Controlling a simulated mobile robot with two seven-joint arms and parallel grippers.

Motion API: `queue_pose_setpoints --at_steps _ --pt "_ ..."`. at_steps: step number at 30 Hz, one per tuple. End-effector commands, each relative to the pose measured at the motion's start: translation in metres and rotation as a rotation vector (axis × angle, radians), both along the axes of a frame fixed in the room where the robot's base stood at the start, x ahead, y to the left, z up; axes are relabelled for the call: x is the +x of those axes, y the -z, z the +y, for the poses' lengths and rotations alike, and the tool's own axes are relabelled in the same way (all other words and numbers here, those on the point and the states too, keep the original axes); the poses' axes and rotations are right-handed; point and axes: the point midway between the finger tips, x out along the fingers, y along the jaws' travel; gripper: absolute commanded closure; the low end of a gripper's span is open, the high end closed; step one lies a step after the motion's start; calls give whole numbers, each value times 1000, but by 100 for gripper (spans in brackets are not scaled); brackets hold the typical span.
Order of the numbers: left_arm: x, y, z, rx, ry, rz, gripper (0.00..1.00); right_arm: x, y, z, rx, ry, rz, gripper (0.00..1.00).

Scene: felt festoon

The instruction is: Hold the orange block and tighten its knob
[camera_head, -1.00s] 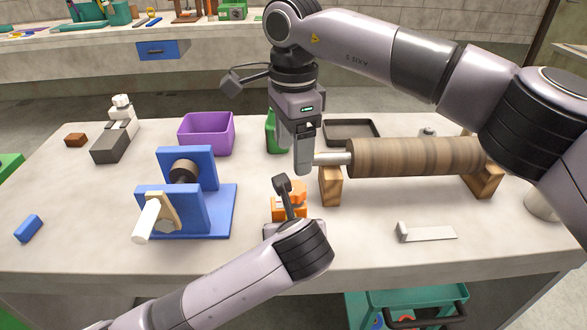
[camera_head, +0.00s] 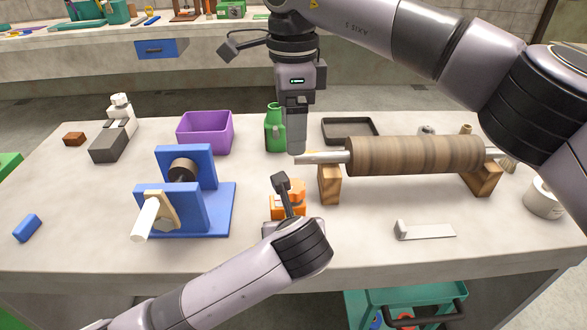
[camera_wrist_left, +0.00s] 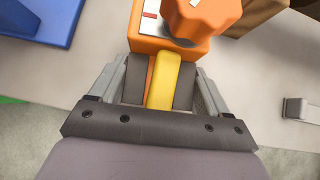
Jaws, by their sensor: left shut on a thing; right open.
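The orange block (camera_head: 277,211) sits on the table in front of the wooden roller, partly hidden by my left arm in the head view. In the left wrist view the block (camera_wrist_left: 143,52) has an orange knob (camera_wrist_left: 205,14) on top and a yellow part (camera_wrist_left: 163,80) reaching between the fingers. My left gripper (camera_wrist_left: 162,82) is shut on the block; its fingers are mostly hidden in the head view. My right gripper (camera_head: 296,150) is open and empty, pointing down above and behind the block, near the roller's metal end. The gap between its fingers is hidden from this side.
The brown roller (camera_head: 415,155) rests on wooden supports to the right. A blue stand (camera_head: 222,205) with a crank is to the left. A purple bin (camera_head: 205,133), green bottle (camera_head: 274,130) and dark tray (camera_head: 350,128) stand behind. A metal bracket (camera_head: 430,232) lies front right.

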Motion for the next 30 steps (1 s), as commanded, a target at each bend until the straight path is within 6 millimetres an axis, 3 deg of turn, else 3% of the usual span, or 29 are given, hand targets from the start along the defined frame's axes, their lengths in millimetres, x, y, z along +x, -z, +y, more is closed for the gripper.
queue_pose_setpoints --at_steps 6,11,14,24,30 --pt "0 1 0 1 -1 1 66 0 1 -1 0 198 0 27" --pt "0 1 0 1 -1 1 66 0 7 -2 0 253 1 27" --pt "0 1 0 1 -1 1 66 0 19 -2 -1 255 4 27" --pt "0 0 0 0 0 1 66 0 86 -2 -1 254 4 27" --pt "0 0 0 0 0 1 66 0 112 -2 0 254 2 27"
